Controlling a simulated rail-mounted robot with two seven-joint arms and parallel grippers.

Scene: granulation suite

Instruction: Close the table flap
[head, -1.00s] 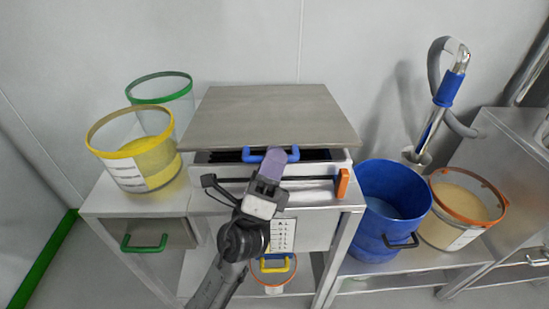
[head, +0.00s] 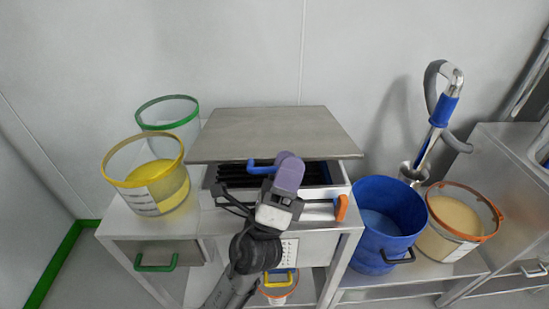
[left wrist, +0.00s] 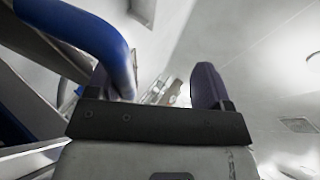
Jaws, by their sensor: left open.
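The table flap (head: 275,135) is a flat grey metal plate on the middle cabinet. Its front edge stands above the cabinet's open top, and a dark ribbed interior (head: 230,178) shows under it. A blue bar handle (head: 258,169) is at the flap's front edge, partly hidden by my gripper. My left gripper (head: 286,167), with purple fingers, is open at the handle's right end. In the left wrist view the blue handle (left wrist: 122,62) passes at the left finger, partly covering it; I cannot tell whether they touch. My right gripper is not in view.
A yellow-rimmed tub (head: 150,183) and a green-rimmed tub (head: 172,115) stand left of the flap. A blue bucket (head: 385,222) and an orange-rimmed tub (head: 458,222) stand right. An orange handle (head: 341,207) is on the cabinet front. A curved metal wand (head: 436,120) rises behind the bucket.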

